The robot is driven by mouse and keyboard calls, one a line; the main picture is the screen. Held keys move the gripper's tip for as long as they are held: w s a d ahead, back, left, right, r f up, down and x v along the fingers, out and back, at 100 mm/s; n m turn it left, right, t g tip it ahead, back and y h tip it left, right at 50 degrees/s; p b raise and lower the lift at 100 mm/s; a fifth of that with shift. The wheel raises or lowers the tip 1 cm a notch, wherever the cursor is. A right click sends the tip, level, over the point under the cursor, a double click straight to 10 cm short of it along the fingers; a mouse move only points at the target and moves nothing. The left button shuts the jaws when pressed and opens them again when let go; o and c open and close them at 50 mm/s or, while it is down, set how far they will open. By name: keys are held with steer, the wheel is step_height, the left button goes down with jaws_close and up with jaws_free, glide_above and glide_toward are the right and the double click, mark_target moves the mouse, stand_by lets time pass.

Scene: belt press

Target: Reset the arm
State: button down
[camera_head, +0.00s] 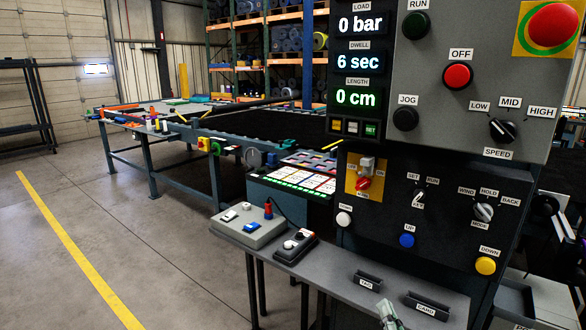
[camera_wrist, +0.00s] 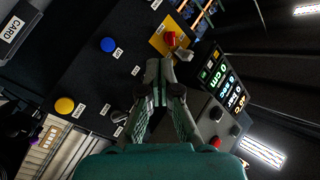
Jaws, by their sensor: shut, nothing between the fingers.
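My gripper (camera_wrist: 158,85) is shut and empty, its fingers pointing at the control panel in the wrist view. In the head view only a part of my gripper (camera_head: 388,314) shows at the bottom edge, in front of the shelf. The lower black control panel (camera_head: 390,215) faces me. In the wrist view the fingertips appear near the red switch on its yellow plate (camera_wrist: 171,40); I cannot tell how far apart they are. The display (camera_head: 358,60) reads 0 bar, 6 sec and 0 cm.
A grey shelf (camera_head: 330,275) with TAG and CARD holders juts out below the panel. A blue button (camera_head: 407,240), a yellow button (camera_head: 485,265) and a red OFF button (camera_head: 457,76) stick out. A long worktable (camera_head: 160,160) stands behind. The floor at left is clear.

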steer(key=s+f+n+g+h, duration=0.1)
steer(key=s+f+n, duration=0.1)
steer(key=s+f, duration=0.75)
steer(key=s+f+n+g, duration=0.1)
steer(key=s+f, duration=0.6)
steer(key=s, duration=0.5)
steer(key=s+n+g, duration=0.1)
steer(key=s+n, duration=0.3)
steer(key=s, duration=1.7)
steer(key=shift+s+f+n+g, duration=0.3)
